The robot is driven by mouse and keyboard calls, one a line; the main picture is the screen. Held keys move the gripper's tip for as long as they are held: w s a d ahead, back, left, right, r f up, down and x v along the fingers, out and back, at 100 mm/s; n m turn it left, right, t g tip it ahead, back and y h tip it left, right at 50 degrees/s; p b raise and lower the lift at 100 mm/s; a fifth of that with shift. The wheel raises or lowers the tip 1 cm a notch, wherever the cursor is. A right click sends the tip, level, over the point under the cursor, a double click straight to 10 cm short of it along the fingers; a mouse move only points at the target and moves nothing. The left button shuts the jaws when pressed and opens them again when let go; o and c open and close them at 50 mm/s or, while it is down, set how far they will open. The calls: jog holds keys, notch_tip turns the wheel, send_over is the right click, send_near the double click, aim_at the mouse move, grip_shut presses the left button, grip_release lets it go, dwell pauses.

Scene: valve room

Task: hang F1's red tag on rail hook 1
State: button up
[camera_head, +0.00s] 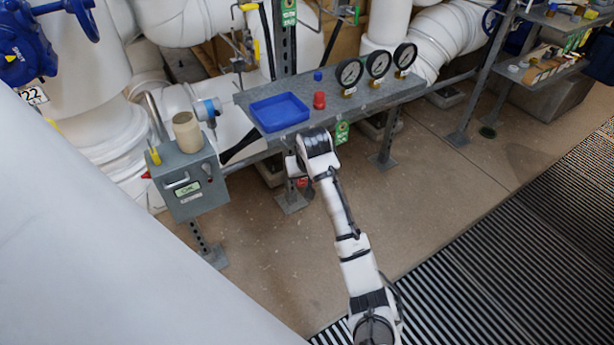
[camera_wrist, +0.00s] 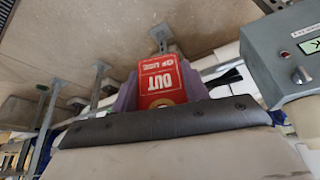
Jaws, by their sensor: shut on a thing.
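The red tag (camera_wrist: 160,82), lettered "OUT OF USE" and upside down in the wrist view, sits between the two purplish fingers of my gripper (camera_wrist: 158,74). My gripper is shut on it. In the head view a small bit of red (camera_head: 302,183) shows beside my gripper (camera_head: 298,178), below the front edge of the grey shelf (camera_head: 225,140); my wrist hides most of it. I cannot pick out rail hook 1 in either view. The tag appears apart from the shelf and posts.
A blue tray (camera_head: 280,112), a red knob (camera_head: 319,100) and several pressure gauges (camera_head: 378,64) stand on the shelf. A grey box (camera_head: 189,180) with a display is at its left; a green tag (camera_head: 342,132) hangs in front. The floor (camera_head: 450,180) at right is clear.

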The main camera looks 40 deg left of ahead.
jog(key=a, duration=0.1)
jog(key=w+a+b, duration=0.1)
jog(key=a, duration=0.1)
jog(key=w+a+b, duration=0.1)
jog(key=a, duration=0.1)
dwell(0.4)
jog(key=shift+w+a, duration=0.15)
jog(key=shift+w+a+p, duration=0.1)
jog(key=shift+a+p, duration=0.2)
jog(key=shift+a, duration=0.05)
jog(key=shift+w+a+p, duration=0.15)
jog(key=shift+a+p, duration=0.2)
jog(key=shift+a, duration=0.05)
dwell(0.7)
jog(key=shift+p, duration=0.45)
jog(key=shift+w+a, duration=0.1)
jog(key=shift+a, duration=0.05)
dwell(0.6)
jog(key=shift+w+a, duration=0.3)
jog(key=shift+a, duration=0.4)
jog(key=shift+w+a, duration=0.1)
jog(key=shift+a, duration=0.25)
